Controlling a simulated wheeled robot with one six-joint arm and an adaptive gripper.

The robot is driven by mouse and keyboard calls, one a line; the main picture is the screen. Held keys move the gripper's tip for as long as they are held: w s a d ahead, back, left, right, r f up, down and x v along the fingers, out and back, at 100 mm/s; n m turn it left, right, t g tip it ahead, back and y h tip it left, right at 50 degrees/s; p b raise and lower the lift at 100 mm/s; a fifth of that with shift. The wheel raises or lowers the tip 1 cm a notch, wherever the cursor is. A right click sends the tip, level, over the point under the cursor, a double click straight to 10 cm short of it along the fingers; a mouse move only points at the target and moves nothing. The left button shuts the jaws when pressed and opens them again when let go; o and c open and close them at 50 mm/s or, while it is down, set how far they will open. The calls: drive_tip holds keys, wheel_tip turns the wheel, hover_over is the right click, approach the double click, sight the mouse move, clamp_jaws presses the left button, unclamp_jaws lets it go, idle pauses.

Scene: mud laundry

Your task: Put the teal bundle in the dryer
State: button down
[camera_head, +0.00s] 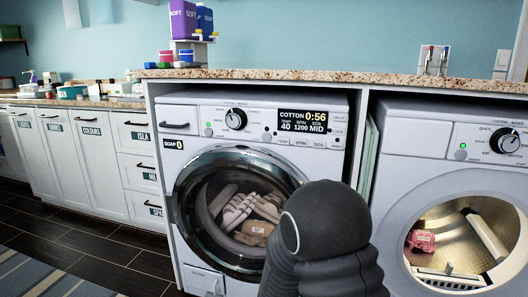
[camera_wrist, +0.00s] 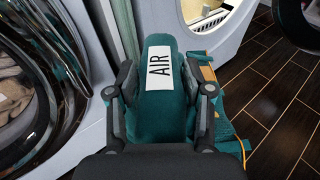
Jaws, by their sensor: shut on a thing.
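A teal bundle (camera_wrist: 167,118) with a white "AIR" label is in the wrist view. My gripper (camera_wrist: 160,75) is shut on it, one finger on each side. The head view does not show the bundle; my dark arm hides part of the scene there. The machine on the right, the likely dryer (camera_head: 463,190), has an open round mouth with a metal drum. A small red bundle (camera_head: 421,241) lies inside it. Its opening also shows at the top of the wrist view (camera_wrist: 232,20), beyond and right of the bundle.
The washer (camera_head: 170,142) on the left has its glass door (camera_head: 188,222) shut over clothes. A dark round door edge (camera_wrist: 290,28) stands at the wrist view's upper right. A teal, yellow-edged item (camera_wrist: 229,130) lies low behind the bundle. Dark floor (camera_wrist: 275,95) shows at right.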

drive_tip(key=w+a+f, duration=0.1)
drive_tip(key=a+f, duration=0.2)
drive_tip(key=f, duration=0.8)
drive_tip(key=shift+a+f, duration=0.25)
drive_tip(key=shift+f, duration=0.15)
drive_tip(key=shift+w+a, duration=0.1)
